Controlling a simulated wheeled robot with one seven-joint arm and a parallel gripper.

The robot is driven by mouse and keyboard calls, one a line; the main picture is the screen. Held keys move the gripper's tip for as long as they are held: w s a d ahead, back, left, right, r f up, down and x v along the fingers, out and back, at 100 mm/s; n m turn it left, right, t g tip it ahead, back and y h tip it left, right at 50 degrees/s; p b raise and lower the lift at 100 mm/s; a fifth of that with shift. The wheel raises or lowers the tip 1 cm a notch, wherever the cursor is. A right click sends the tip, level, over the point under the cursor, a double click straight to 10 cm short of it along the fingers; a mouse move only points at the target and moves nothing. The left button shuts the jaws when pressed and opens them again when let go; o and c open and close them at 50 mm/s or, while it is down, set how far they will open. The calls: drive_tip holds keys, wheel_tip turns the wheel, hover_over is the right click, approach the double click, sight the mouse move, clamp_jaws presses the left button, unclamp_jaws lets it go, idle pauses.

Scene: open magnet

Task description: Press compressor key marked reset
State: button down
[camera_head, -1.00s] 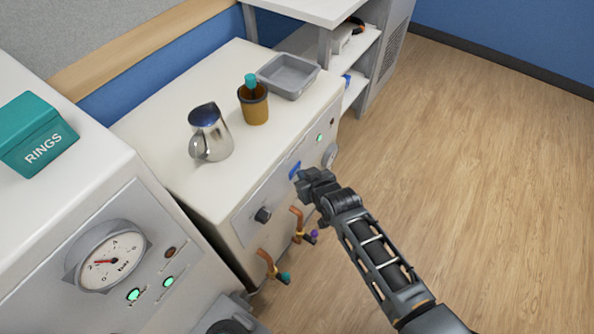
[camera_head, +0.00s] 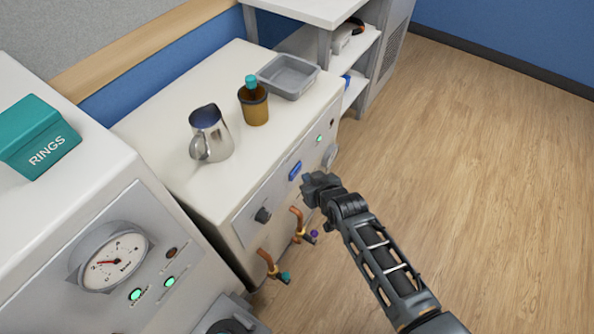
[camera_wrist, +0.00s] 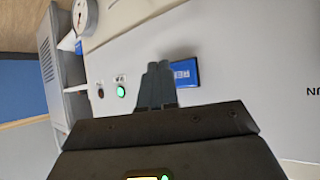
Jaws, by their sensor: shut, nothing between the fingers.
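The compressor (camera_head: 255,195) is a white cabinet with a sloped front panel in the head view. A blue rectangular key (camera_head: 295,171) sits on that panel; it also shows in the wrist view (camera_wrist: 184,74), its pale lettering partly hidden by my fingers and too small to read surely. My gripper (camera_head: 307,188) is shut and empty, just right of and below the key in the head view. In the wrist view, my closed fingertips (camera_wrist: 157,75) overlap the key's edge; I cannot tell whether they touch it. A green lamp (camera_wrist: 121,91) and a small dark round part (camera_wrist: 100,93) lie left of the fingers.
A gauge cabinet (camera_head: 60,220) is at left. The floor at right is clear.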

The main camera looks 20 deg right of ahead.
drive_tip(key=shift+s+d, duration=0.75)
drive_tip(key=shift+s, duration=0.25)
drive_tip(key=shift+s+d, duration=0.75)
drive_tip(key=shift+s, duration=0.25)
drive_tip(key=s+a+r+m+t+h, duration=0.1)
drive_tip(key=s+r, duration=0.3)
drive_tip(key=s, duration=0.7)
drive_tip(key=s+r+t, duration=0.1)
drive_tip(key=s+r, duration=0.2)
drive_tip(key=s, duration=0.9)
drive_tip(key=s+r+t, duration=0.1)
drive_tip(key=s+r, duration=0.6)
drive_tip(key=r, duration=0.4)
drive_tip(key=s+r+t, duration=0.1)
drive_tip(key=s+r, duration=0.7)
drive_tip(key=r, duration=0.4)
drive_tip(key=shift+s+d+r, duration=0.15)
drive_tip(key=shift+s+r, duration=0.05)
